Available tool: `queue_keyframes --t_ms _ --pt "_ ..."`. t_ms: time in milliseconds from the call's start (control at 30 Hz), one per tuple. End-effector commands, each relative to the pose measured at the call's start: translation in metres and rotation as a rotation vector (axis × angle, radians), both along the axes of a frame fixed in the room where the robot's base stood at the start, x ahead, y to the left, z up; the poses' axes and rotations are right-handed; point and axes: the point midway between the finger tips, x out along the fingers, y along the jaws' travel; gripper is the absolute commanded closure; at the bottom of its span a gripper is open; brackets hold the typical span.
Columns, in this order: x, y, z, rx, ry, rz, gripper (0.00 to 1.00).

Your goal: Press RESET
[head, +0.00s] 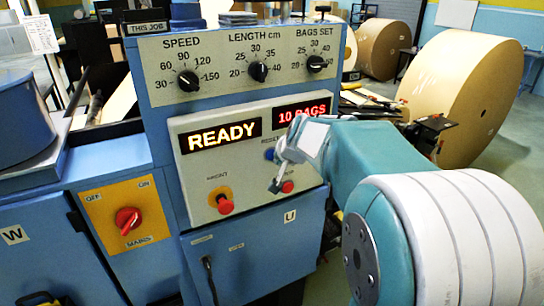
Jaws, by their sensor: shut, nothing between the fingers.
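The control panel (190,170) on the blue machine faces me. A label starting "RESE" is partly covered by my gripper, and a blue button (269,154) shows just below it. My gripper (276,182) is shut and empty in front of the panel's right part, pointing down and left. It overlaps the right side of the blue button in the head view; I cannot tell whether it touches it. A red button (288,187) shows beside the fingertips. The amber display (223,136) reads READY and the red display (302,110) reads 10 BAGS.
A red mushroom button (225,206) sits lower left on the panel. Three black knobs, including the length knob (258,72), are above. A red rotary switch (128,219) is on a yellow plate at left. Large kraft rolls (455,100) stand behind at right.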

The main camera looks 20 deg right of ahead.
Motion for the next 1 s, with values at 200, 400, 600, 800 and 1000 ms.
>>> queue_keyframes --t_ms 200,400,600,800,1000 --pt "-0.018 -0.001 0.001 0.000 -0.001 0.000 1.00" --pt "-0.035 -0.002 0.000 0.000 0.000 -0.002 1.00" --pt "-0.048 -0.002 0.000 0.000 0.000 0.000 1.00" --pt "-0.049 -0.002 0.000 0.000 0.000 0.000 1.00" --pt "-0.049 -0.002 0.000 0.000 0.000 0.000 1.00"
